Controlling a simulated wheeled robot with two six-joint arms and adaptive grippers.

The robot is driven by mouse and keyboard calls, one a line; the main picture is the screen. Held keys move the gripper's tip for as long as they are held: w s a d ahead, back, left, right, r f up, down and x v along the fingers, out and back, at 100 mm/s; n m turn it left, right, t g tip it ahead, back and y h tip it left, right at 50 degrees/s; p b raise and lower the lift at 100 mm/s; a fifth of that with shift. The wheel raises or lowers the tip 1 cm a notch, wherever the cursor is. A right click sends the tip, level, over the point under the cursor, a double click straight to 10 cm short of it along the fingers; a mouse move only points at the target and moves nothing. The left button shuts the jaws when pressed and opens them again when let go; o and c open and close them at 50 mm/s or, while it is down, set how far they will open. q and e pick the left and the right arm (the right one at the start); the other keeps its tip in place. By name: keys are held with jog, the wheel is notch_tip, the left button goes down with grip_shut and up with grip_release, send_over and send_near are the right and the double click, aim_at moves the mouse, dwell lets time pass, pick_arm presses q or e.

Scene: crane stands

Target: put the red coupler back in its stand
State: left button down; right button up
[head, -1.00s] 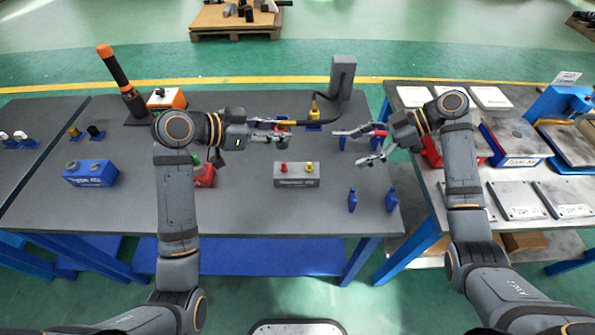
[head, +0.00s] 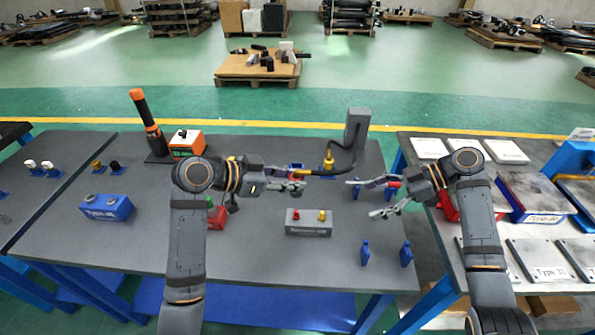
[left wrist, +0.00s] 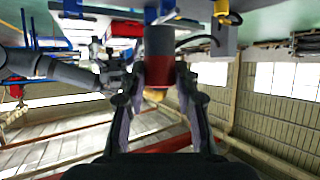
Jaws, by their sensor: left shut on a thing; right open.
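In the left wrist view my left gripper (left wrist: 157,100) is shut on the red coupler (left wrist: 158,72), a dark cylinder with a red band. In the head view my left gripper (head: 298,181) holds it above the rear middle of the grey table, and fingers hide most of it. A blue stand (head: 296,167) shows just behind this gripper. A yellow coupler (head: 328,162) stands upright beside it, near the grey post. My right gripper (head: 366,198) is open and empty, to the right of the left one; its fingers point left.
A grey box (head: 309,230) with red and yellow knobs sits in front of the grippers. Small blue stands (head: 365,253) are at the front right. A black cable (head: 351,165) loops from the grey post (head: 356,130). A blue box (head: 106,208) lies left; the front-left tabletop is clear.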

pick_arm(q)
jog(key=w+f+n+t+y+b, duration=0.2)
jog(key=w+f+n, duration=0.1)
jog(key=w, duration=0.8)
jog(key=w+f+n+t+y+b, duration=0.2)
jog(key=w+f+n+t+y, duration=0.1)
jog(key=w, duration=0.9)
pick_arm(e)
notch_tip(320, 180, down, 4)
jog(key=shift+r, duration=0.1)
pick_arm(q)
jog(key=f, duration=0.1)
jog(key=f+b, duration=0.1)
jog(key=a+f+b, duration=0.1)
jog(key=f, duration=0.1)
jog(key=shift+s, duration=0.25)
pick_arm(e)
notch_tip(320, 180, down, 2)
jog(key=shift+f, duration=0.15)
pick_arm(q)
jog(key=shift+f, duration=0.45)
pick_arm(e)
jog(key=shift+f, duration=0.2)
jog(key=shift+r, duration=0.35)
pick_arm(q)
jog(key=shift+f, duration=0.15)
pick_arm(e)
jog(key=shift+f, duration=0.15)
